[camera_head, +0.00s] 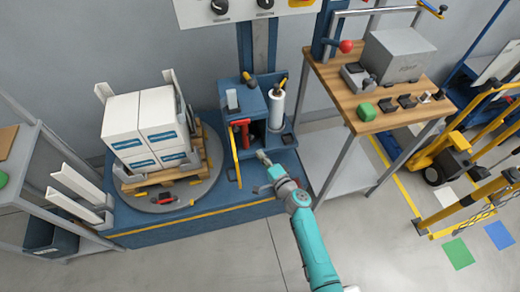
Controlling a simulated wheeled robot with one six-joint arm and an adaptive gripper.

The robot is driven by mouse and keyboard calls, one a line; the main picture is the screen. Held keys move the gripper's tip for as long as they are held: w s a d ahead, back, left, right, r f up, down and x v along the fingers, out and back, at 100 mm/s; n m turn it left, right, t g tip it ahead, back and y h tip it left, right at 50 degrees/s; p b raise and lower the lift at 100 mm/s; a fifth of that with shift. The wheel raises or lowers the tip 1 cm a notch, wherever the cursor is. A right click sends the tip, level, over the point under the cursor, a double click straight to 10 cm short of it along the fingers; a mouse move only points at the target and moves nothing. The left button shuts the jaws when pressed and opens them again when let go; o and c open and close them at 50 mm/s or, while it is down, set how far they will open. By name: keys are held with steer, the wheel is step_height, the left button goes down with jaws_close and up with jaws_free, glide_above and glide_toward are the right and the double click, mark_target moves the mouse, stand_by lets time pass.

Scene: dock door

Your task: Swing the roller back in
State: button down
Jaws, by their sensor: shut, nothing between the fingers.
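A white upright roll (277,106), which looks like the film roller, stands at the right side of the blue wrapper carriage (252,103). A dark opening shows in the carriage front, with a red part (240,128) at its left. A thin yellow bar (235,158) stands in front of the carriage's left side. I cannot tell which part swings. My gripper (262,156) is shut and empty, just in front of the carriage and below the roll, to the right of the yellow bar. I see no clear contact between it and either part.
White boxes (140,125) on a wooden pallet stand on the round turntable (130,188) at left. A wooden-topped bench (345,95) stands close on the right, holding a grey box and small items. Clear floor (235,260) lies in front of the blue base.

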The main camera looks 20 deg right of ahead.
steer(key=s+a, duration=0.1)
steer(key=s, duration=0.5)
steer(key=shift+a+r, duration=0.15)
steer(key=shift+s, duration=0.1)
